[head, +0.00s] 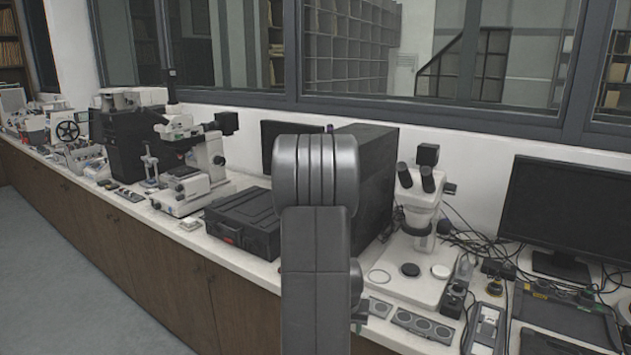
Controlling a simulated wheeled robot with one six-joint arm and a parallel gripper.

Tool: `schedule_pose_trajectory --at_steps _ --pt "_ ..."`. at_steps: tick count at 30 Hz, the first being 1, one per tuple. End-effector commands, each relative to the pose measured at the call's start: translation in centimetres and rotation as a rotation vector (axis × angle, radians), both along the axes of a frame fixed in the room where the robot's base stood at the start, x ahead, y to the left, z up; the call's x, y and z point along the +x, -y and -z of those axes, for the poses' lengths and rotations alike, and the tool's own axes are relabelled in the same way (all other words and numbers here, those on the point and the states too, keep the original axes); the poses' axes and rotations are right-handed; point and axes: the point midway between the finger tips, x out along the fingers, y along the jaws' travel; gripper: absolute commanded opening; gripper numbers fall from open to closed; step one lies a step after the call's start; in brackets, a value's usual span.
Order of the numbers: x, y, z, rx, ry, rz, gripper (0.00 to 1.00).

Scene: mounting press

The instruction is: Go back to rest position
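My own grey arm stands upright in the middle of the head view, in front of the counter (250,268). Its rounded upper joint is at the top and a thick link runs down out of the picture. My gripper does not show, so its fingers and anything in them are hidden. I cannot pick out a mounting press with certainty.
A black case (243,222) lies on the counter left of my arm, and a dark box (372,180) stands behind it. Microscopes stand left (190,160) and right (419,200). A monitor (566,208) is at the far right. Open floor (60,270) lies at the left.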

Motion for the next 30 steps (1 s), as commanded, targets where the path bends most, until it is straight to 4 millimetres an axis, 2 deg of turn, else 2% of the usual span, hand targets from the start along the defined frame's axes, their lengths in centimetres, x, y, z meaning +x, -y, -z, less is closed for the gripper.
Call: schedule_pose_trajectory --at_steps 3,12,24,30 --pt "0.2 -1.2 2.0 0.000 -0.002 -0.032 0.47" --pt "0.4 -2.6 4.0 0.002 0.000 -0.072 0.47" --pt "0.4 -2.7 3.9 0.001 0.000 -0.074 0.47" --pt "0.1 -2.8 2.3 0.002 0.000 -0.073 0.47"
